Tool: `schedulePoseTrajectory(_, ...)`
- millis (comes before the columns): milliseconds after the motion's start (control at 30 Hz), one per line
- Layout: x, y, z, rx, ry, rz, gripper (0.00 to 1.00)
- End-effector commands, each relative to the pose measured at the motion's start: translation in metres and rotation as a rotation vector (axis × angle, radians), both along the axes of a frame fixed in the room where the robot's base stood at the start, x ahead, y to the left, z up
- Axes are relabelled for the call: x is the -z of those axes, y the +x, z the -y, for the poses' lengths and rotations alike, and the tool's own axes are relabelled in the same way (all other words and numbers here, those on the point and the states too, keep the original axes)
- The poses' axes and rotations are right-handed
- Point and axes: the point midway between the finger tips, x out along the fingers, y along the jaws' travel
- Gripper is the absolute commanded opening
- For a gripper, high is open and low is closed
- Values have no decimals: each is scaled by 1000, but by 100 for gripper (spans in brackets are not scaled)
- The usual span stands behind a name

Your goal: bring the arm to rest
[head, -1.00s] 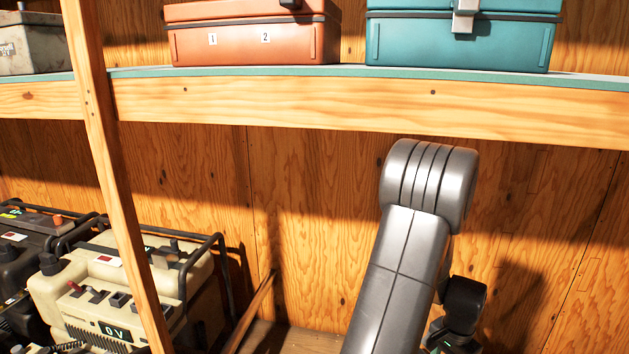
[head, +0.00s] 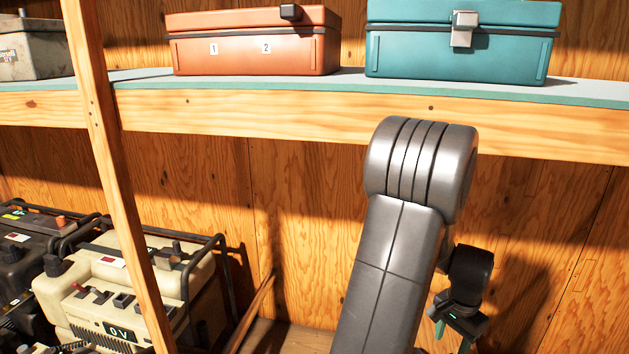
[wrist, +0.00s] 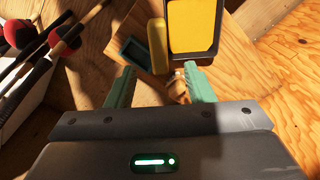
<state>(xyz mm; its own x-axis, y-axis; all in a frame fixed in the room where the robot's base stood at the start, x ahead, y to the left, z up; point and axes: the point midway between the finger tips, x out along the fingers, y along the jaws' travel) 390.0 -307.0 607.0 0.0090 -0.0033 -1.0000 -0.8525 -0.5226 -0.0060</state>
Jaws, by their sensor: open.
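My gripper (wrist: 158,70) shows in the wrist view with its two green fingers apart and nothing between them. In the head view my gripper (head: 452,334) hangs low at the right, below the shelf and partly behind my grey arm. The arm stands folded in front of the plywood wall, its rounded joint in front of the shelf edge.
An orange tackle box (head: 255,50) and a teal one (head: 462,55) stand on the shelf (head: 350,88). A wooden post (head: 108,150) and beige generator (head: 125,285) are at left. The wrist view shows a yellow-topped item (wrist: 192,25), a dark green tray (wrist: 136,55) and rods (wrist: 55,50).

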Motion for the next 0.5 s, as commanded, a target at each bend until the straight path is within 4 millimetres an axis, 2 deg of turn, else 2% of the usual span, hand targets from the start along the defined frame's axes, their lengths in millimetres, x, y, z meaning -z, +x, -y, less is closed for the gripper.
schedulePoseTrajectory(33,23,-2,-2,1,8,-11,48)
schedulePoseTrajectory(500,118,-1,-2,0,6,-9,48)
